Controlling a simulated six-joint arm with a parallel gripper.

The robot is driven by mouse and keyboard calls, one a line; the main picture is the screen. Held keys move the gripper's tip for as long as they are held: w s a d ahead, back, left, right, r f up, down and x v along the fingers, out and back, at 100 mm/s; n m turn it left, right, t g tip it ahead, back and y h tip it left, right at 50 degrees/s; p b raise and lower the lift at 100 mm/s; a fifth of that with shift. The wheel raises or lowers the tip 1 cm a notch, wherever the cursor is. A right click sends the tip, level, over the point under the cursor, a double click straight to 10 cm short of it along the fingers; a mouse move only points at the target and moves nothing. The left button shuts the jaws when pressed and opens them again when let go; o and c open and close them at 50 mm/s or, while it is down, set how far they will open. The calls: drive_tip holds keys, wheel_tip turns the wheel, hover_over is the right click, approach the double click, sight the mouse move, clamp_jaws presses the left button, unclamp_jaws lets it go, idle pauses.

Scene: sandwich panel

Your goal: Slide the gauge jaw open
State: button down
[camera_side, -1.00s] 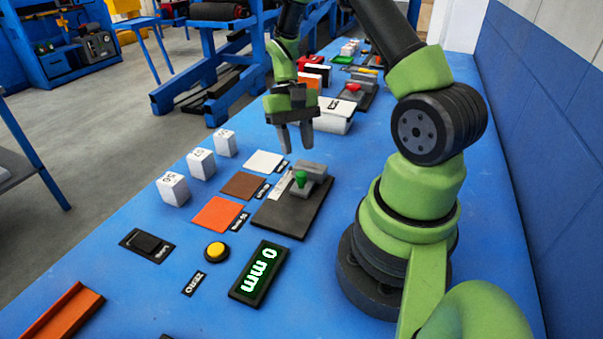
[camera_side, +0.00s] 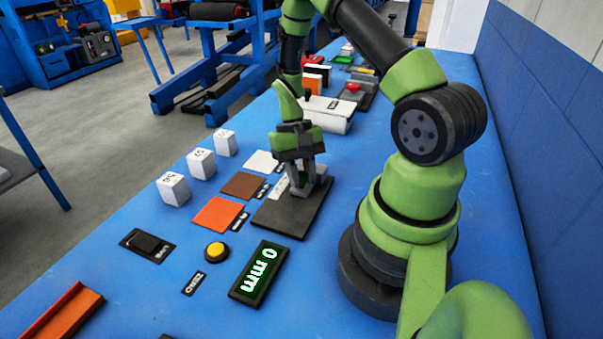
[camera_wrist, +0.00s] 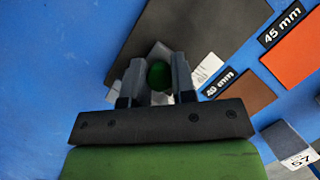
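The gauge (camera_side: 293,217) is a dark plate with a grey jaw block (camera_side: 322,181) at its far end and a green knob on the sliding jaw. My gripper (camera_side: 303,182) is lowered over the jaw, fingers pointing down on either side of the knob. In the wrist view the green knob (camera_wrist: 157,74) sits between the two fingers (camera_wrist: 158,80), which stand apart with a narrow gap around it. Contact with the knob is not clear. The display (camera_side: 259,272) reads 0 mm.
Orange (camera_side: 217,214), brown (camera_side: 243,185) and white (camera_side: 262,162) pads lie left of the gauge, with several numbered white cubes (camera_side: 201,162) beyond them. A yellow button (camera_side: 216,251) and a black switch (camera_side: 147,243) lie nearer. A white box (camera_side: 327,114) stands behind.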

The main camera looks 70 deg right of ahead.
approach(289, 224)
drive_tip(key=x, duration=0.4)
drive_tip(key=shift+s+a+f, duration=0.1)
drive_tip(key=shift+s+f, duration=0.05)
drive_tip(key=shift+f, duration=0.2)
drive_tip(key=c, duration=1.2)
unclamp_jaws()
drive_tip(key=v, duration=1)
drive_tip(key=shift+f, duration=0.1)
